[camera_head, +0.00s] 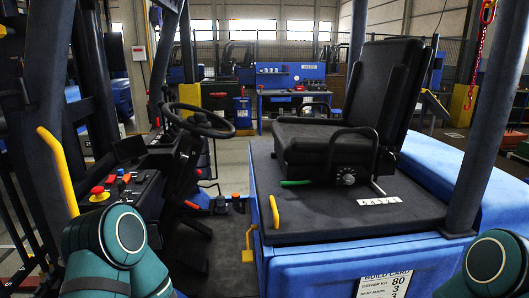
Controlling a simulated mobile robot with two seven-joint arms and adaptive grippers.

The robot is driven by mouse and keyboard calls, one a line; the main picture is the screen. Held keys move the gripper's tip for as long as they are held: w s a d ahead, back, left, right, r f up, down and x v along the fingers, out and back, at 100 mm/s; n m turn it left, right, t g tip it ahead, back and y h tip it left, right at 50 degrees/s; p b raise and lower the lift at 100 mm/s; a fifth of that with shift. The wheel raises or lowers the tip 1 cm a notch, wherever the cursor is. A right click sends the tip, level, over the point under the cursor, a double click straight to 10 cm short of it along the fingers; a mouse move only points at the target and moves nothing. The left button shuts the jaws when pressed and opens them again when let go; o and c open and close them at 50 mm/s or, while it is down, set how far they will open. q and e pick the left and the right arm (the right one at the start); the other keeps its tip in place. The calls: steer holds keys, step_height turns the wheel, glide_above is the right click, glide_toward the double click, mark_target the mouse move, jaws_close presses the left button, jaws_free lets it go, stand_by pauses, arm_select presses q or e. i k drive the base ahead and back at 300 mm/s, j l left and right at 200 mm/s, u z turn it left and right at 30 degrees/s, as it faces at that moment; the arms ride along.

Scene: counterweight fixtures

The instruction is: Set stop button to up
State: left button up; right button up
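A red mushroom-shaped stop button (97,190) on a yellow base sits on the dark control panel (128,194) of a blue forklift, left of the steering wheel. It is too small to tell whether it is up or pressed down. My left arm's teal links show at the lower left, just below the panel in the picture. A teal link of my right arm shows at the lower right edge. Neither gripper is in view.
A steering wheel (198,121) and a black seat (349,107) stand right of the panel. A yellow grab handle (58,171) and dark mast posts are at the left. Smaller orange and red controls (126,178) sit beside the stop button. A dark pillar (486,120) rises at the right.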

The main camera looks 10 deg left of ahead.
mark_target(98, 191)
steer(key=u, duration=1.4)
steer(key=i, duration=0.1)
